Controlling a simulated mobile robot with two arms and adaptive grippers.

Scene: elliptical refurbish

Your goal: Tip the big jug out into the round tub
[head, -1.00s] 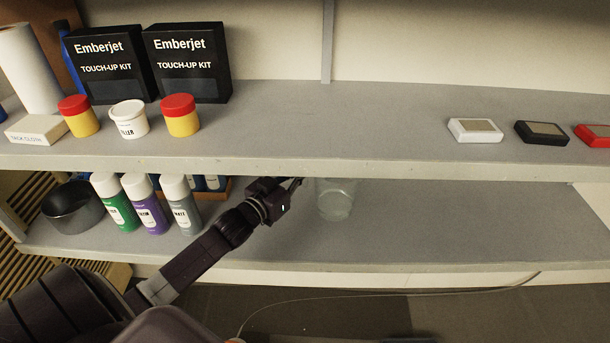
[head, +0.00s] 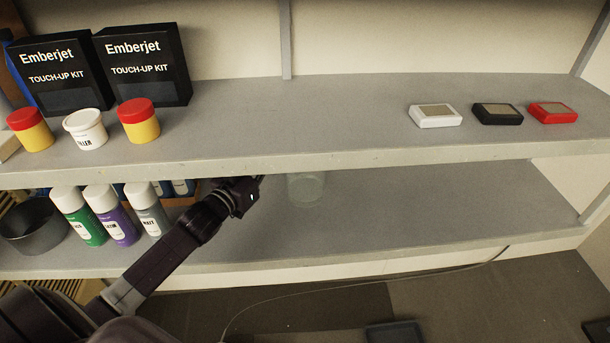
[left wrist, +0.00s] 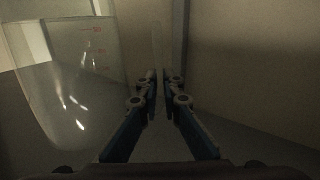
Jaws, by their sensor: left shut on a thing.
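The big jug (head: 306,190) is clear and stands upright on the lower shelf, its top hidden by the upper shelf's edge. It fills the left of the left wrist view (left wrist: 75,85), with red markings on its wall. My left gripper (head: 262,180) reaches in under the upper shelf at the jug's left side. In the left wrist view its fingers (left wrist: 160,78) are drawn together, shut on the jug, though the gripped part is hard to make out. A dark, open round tub (head: 34,240) sits at the lower shelf's left end. My right gripper is out of view.
Spray cans (head: 106,213) stand between the tub and my left arm. The upper shelf (head: 300,130) overhangs the jug; it bears black kit boxes (head: 143,68), small pots (head: 87,128) and small sample blocks (head: 435,116). The lower shelf right of the jug is clear.

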